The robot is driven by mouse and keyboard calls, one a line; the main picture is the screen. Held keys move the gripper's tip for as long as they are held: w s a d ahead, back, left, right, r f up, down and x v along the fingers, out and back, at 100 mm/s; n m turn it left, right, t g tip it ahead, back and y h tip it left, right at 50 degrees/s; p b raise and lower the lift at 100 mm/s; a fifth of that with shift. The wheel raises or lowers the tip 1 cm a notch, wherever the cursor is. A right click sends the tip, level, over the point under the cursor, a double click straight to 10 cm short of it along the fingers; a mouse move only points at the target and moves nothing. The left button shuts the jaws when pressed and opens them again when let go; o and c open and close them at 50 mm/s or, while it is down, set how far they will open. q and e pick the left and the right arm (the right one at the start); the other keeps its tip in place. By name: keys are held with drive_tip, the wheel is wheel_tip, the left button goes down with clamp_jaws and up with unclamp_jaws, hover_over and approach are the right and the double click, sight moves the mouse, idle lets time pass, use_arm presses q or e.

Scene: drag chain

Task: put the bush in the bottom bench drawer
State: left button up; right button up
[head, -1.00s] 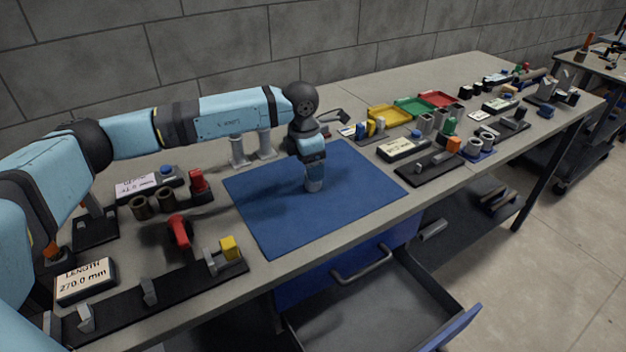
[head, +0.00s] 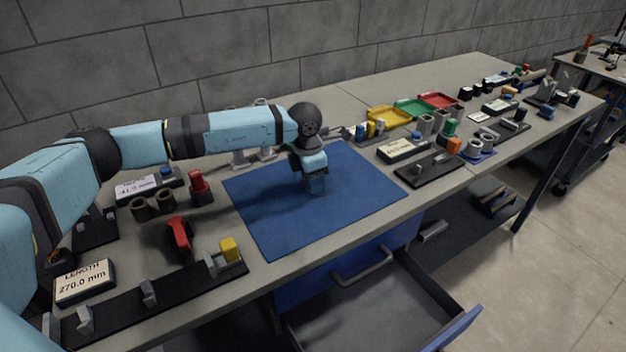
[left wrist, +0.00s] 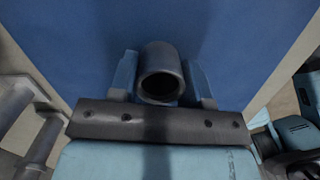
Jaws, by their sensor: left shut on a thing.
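My left gripper (head: 315,187) is over the blue mat (head: 270,215) on the bench. In the left wrist view the left gripper (left wrist: 161,85) is shut on the bush (left wrist: 160,60), a short dark grey hollow cylinder with its open end toward the camera. The gripper hides the bush in the head view. Below the bench top, the bottom bench drawer (head: 372,315) is pulled open and looks empty in the part that shows. A second blue drawer front (head: 310,285) with a grey handle is above it, shut. My right gripper is not in view.
Two brown bushes (head: 145,208), a red clamp (head: 180,232) and a long black gauge rail (head: 165,300) lie left of the mat. Yellow, green and red trays (head: 390,115) and several small parts fill the bench to the right. Free floor (head: 560,240) lies at right.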

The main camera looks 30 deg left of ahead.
use_arm(q)
drive_tip(key=shift+r, duration=0.1)
